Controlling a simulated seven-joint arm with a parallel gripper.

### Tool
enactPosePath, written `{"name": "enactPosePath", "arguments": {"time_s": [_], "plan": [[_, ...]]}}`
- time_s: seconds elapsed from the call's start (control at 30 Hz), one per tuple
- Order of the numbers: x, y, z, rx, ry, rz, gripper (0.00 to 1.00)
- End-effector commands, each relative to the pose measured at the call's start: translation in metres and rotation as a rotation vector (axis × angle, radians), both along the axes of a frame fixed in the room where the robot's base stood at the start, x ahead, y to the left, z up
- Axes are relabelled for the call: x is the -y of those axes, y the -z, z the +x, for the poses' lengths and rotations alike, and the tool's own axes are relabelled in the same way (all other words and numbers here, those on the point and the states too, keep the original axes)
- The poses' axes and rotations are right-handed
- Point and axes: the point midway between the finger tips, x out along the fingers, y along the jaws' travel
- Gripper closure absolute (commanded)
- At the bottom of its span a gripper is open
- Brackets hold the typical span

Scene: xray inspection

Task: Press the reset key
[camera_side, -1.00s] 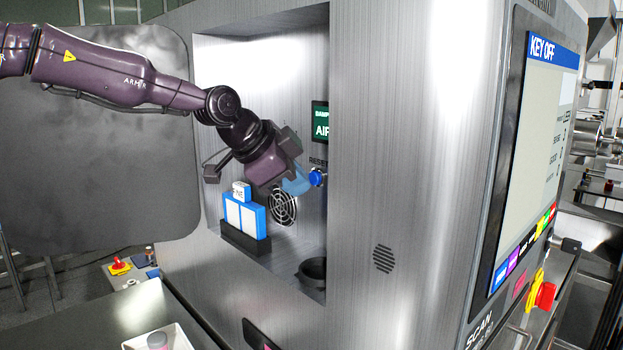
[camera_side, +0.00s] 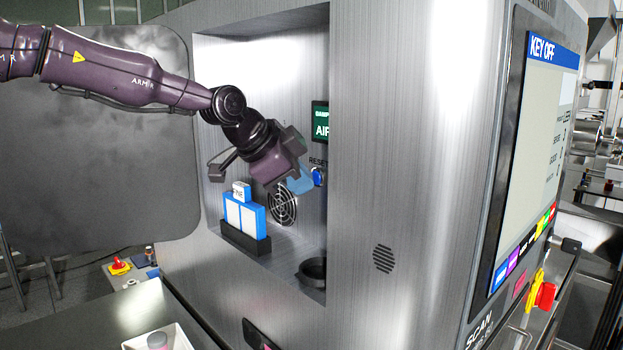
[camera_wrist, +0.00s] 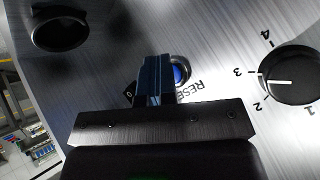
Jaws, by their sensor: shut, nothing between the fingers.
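The reset key is a round blue button (camera_side: 317,177) on the wall inside the machine's recess, under the printed word RESET. In the wrist view the blue button (camera_wrist: 181,74) shows in a metal ring just right of my fingertips, partly hidden by them. My gripper (camera_side: 303,183) has blue fingers, shut and empty, pointing at the wall beside the button. In the wrist view my shut gripper (camera_wrist: 155,62) covers part of the panel. I cannot tell whether the fingertips touch the button.
A numbered dial (camera_wrist: 291,77) is right of the button in the wrist view. Below my gripper are a round fan grille (camera_side: 283,207), blue-and-white boxes (camera_side: 245,218) in a black holder and a dark cup (camera_side: 312,270). A green sign (camera_side: 320,120) hangs above. The screen (camera_side: 548,150) reads KEY OFF.

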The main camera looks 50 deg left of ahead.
Motion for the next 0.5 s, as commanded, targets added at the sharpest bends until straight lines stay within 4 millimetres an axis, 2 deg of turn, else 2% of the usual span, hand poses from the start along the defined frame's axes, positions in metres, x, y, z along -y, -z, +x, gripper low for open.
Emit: {"name": "enactPosePath", "arguments": {"time_s": [0.33,0.5], "plan": [[0.0003,-0.0002,0.0009,0.002,0.0,-0.001,1.0],[0.0004,-0.0006,-0.0048,0.002,0.0,-0.001,1.0]]}}
